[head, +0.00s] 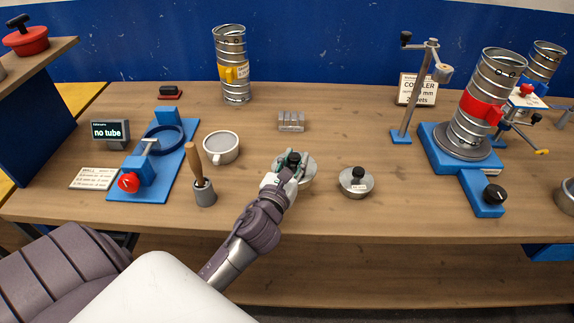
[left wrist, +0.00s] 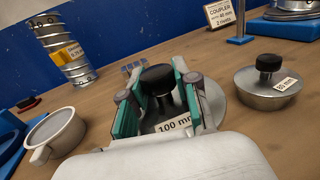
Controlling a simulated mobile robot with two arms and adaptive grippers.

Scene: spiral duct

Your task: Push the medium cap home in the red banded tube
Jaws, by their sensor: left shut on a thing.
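The red banded tube (head: 487,100) is a ribbed metal tube that stands, slightly leaning in the picture, on a blue stand (head: 454,150) at the right. My left gripper (head: 292,162) is shut on the black knob of a metal cap (left wrist: 207,112), whose label reads 100 mm in the left wrist view. This cap is at the front middle of the table; whether it touches the wood is hard to tell. A second metal cap (head: 356,182) with a black knob and a small label sits to its right, also in the left wrist view (left wrist: 268,85).
A yellow banded tube (head: 232,66) stands at the back. A grey cup (head: 221,147), a brush in a holder (head: 202,185) and a blue fixture (head: 155,160) are at the left. A coupler post (head: 417,95) stands left of the red banded tube.

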